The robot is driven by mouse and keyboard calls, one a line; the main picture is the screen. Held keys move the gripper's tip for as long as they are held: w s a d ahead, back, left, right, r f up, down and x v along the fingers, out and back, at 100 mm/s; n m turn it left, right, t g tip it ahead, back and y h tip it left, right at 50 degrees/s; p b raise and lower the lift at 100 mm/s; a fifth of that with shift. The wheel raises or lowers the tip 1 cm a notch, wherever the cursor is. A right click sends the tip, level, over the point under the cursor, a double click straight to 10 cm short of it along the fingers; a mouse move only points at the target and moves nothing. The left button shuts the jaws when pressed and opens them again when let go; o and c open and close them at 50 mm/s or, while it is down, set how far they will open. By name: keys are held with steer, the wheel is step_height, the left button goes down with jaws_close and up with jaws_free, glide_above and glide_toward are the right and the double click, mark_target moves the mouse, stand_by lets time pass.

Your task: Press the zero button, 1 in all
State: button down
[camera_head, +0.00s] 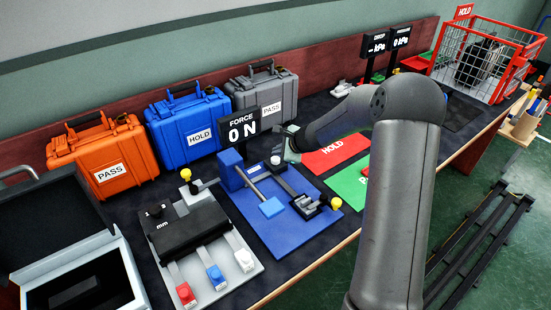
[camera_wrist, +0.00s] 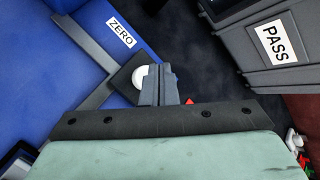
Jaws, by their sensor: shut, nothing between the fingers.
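The zero button is a white round cap (camera_wrist: 139,76) on a dark block in the wrist view, beside a white ZERO label (camera_wrist: 121,33) on the blue fixture. In the head view the white cap (camera_head: 275,160) shows at the back of the blue force fixture (camera_head: 265,231). My gripper (camera_wrist: 160,84) is shut and empty, its fingertips just right of the cap and partly overlapping its edge in the wrist view. Whether they touch it, I cannot tell. In the head view my gripper (camera_head: 289,146) is just above and right of the cap, partly behind my arm. The force display (camera_head: 243,127) reads 0 N.
A grey PASS case (camera_head: 264,88) stands close behind the fixture, with blue (camera_head: 188,122) and orange (camera_head: 103,155) cases to its left. A red HOLD mat (camera_head: 336,152) and green PASS mat (camera_head: 348,186) lie right. A dark mm gauge (camera_head: 186,228) stands front left.

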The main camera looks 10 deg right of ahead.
mark_target(278, 160)
steer(key=shift+r+p, duration=1.9)
steer(key=shift+r, duration=0.65)
steer(key=shift+f, duration=0.1)
steer(key=s+a+r+n+g, duration=0.1)
steer(key=s+a+r+n, duration=0.2)
steer(key=s, duration=0.4)
steer(key=s+a+r+n+g+h, duration=0.1)
steer(key=s+a+r+n+g, duration=0.1)
steer(key=s+n, duration=0.4)
steer(key=s+a+r+n+g, duration=0.1)
steer(key=s+a+r+n, duration=0.15)
steer(key=s, duration=0.55)
steer(key=s+d+r+n+g+h, duration=0.1)
steer(key=s+n, duration=0.3)
steer(key=s, duration=0.6)
steer(key=s+d+n+g+h, duration=0.2)
steer(key=s+d+n+h, duration=0.1)
steer(key=s, duration=0.7)
steer(key=shift+s+d+r+n, duration=0.2)
steer(key=shift+d+r+n, duration=0.15)
steer(key=shift+d+n, duration=0.45)
